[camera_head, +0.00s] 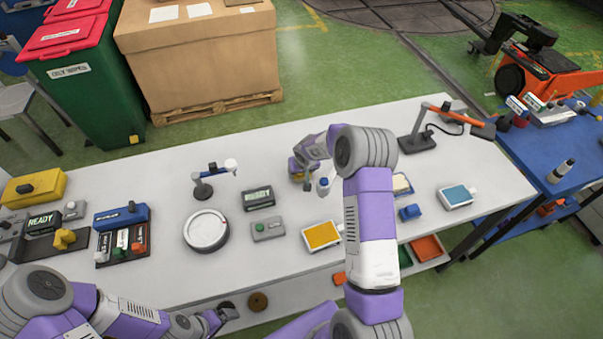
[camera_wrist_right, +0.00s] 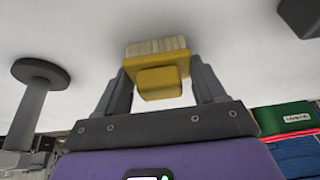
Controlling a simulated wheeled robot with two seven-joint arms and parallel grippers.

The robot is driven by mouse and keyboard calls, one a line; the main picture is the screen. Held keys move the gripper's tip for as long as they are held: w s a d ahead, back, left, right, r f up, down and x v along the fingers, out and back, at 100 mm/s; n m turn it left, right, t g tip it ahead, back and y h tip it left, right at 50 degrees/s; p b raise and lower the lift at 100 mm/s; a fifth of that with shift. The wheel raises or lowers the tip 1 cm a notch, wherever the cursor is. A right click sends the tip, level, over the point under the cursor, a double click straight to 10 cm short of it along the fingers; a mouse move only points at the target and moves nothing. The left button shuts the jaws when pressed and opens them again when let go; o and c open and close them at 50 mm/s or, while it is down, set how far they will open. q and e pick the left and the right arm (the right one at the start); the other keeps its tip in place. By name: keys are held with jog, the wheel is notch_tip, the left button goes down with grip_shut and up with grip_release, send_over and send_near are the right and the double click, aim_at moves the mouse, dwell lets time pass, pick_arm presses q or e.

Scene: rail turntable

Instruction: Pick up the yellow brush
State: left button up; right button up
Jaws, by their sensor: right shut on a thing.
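The yellow brush (camera_wrist_right: 160,82) has a yellow block body and pale bristles. In the right wrist view it sits between the two fingers of my right gripper (camera_wrist_right: 158,74), which is shut on it. The bristles point away from the palm, toward the white table surface; I cannot tell whether they touch it. In the head view my right gripper (camera_head: 298,166) is over the back middle of the table, and the brush is mostly hidden by it. My left gripper (camera_head: 222,314) is low at the table's front edge, apart from the brush; its jaw opening is unclear.
A white-and-blue bottle (camera_head: 323,187) stands close to my right gripper.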

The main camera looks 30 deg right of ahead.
notch_tip(320, 180, up, 10)
jog(key=shift+r, duration=0.1)
dwell(0.4)
